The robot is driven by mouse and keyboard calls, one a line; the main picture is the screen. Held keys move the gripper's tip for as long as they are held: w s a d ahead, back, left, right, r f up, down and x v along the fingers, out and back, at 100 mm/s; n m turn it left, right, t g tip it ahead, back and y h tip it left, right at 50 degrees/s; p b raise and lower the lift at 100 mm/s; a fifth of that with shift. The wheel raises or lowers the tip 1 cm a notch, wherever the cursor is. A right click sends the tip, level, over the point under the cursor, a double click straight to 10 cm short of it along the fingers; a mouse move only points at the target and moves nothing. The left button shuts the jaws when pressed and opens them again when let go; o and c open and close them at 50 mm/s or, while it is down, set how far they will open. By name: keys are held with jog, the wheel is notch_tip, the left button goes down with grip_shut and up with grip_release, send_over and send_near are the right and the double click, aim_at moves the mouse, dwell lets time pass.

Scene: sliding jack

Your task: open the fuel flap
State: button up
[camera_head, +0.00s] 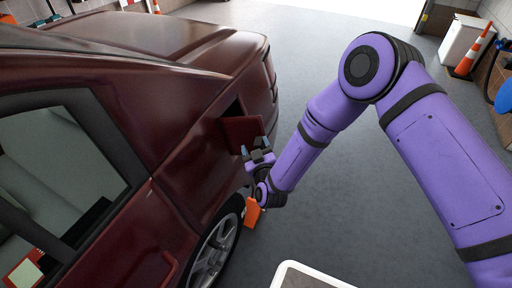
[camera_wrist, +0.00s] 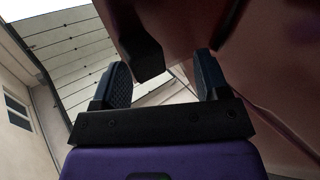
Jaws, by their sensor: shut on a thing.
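The dark red fuel flap (camera_head: 242,130) stands swung out from the side of the dark red car (camera_head: 190,115). A dark opening (camera_head: 234,107) shows in the body beside it. My gripper (camera_head: 254,148) is at the flap's lower edge, its two fingers pointing up at it. In the wrist view, a dark tab (camera_wrist: 143,58) at the flap's edge lies between the spread fingers of my gripper (camera_wrist: 161,68). The jaws are shut on the flap; the exact contact is hard to see.
The car's rear wheel (camera_head: 215,252) is below the gripper, with an orange object (camera_head: 252,214) beside it. A white-rimmed tray or cart top (camera_head: 290,268) is at the bottom. Grey floor is clear behind the car. A cone (camera_head: 472,52) and white bin (camera_head: 460,42) stand far right.

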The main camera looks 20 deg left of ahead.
jog(key=v, duration=1)
jog(key=shift+s+d, duration=0.3)
jog(key=w+d+r+g+h, duration=0.1)
jog(key=w+d+r, duration=0.1)
jog(key=w+r, duration=0.45)
jog(key=w+d+r+g+h, duration=0.1)
jog(key=w+d+r, duration=0.2)
jog(key=w+r, duration=0.4)
jog(key=d+r+m+g+h, duration=0.2)
jog(key=d+r+m+h, duration=0.25)
jog(key=d+r, duration=1.75)
jog(key=s+d+r+m+g+h, duration=0.2)
jog(key=s+d+r, duration=0.1)
jog(key=s+d, duration=0.45)
jog(key=s+d+r+m+g+h, duration=0.15)
jog(key=s+d+r, duration=0.25)
jog(key=s+d, duration=0.4)
jog(key=s+d+m+g+h, duration=0.1)
jog(key=s+d, duration=0.2)
jog(key=s, duration=0.2)
jog(key=s+d+m, duration=0.2)
jog(key=s+d, duration=0.1)
jog(key=s, duration=0.3)
jog(key=shift+s+d+m+g+h, duration=0.25)
jog(key=shift+d+m+g+h, duration=0.05)
jog(key=shift+d+g+h, duration=0.1)
